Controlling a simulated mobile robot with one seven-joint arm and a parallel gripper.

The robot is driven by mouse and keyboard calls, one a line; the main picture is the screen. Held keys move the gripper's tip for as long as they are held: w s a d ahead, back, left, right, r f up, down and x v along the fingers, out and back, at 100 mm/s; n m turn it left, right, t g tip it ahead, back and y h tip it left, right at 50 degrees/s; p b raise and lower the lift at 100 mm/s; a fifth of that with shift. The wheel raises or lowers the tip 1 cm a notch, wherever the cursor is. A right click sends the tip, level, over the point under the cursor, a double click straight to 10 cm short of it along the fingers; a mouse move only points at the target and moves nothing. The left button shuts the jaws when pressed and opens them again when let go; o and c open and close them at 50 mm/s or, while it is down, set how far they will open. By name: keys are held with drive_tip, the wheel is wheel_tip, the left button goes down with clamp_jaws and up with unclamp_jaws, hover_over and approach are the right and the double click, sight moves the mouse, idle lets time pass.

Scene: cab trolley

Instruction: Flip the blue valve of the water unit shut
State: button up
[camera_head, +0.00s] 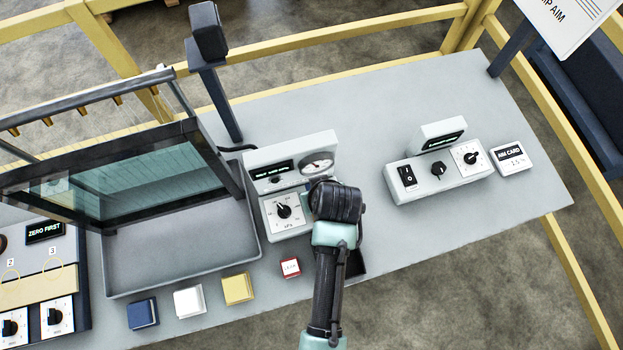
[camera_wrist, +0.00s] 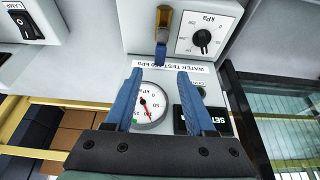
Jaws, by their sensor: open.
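The water unit (camera_head: 288,155) is a pale box with a round gauge (camera_head: 317,163), a display and a kPa dial (camera_head: 283,211). In the wrist view the unit (camera_wrist: 143,42) appears upside down, with its gauge (camera_wrist: 150,108) behind my fingers. The blue valve lever (camera_wrist: 160,52) extends from a brass body (camera_wrist: 164,19) along the picture's vertical. My gripper (camera_wrist: 160,72) is open, with its blue fingers apart. The lever's free end appears between the fingertips, with gaps on both sides; contact is not visible. In the head view my arm hides the valve and fingers.
A grey tray (camera_head: 253,238) with a tilted glass screen stands left of the unit. Blue, white and yellow blocks and a small red-edged block (camera_head: 290,267) lie along the front. A switch box (camera_head: 437,177) stands to the right. Bare tabletop lies between it and the unit.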

drive_tip(key=shift+x, duration=3.9)
drive_tip(key=shift+c, duration=0.2)
clamp_jaws()
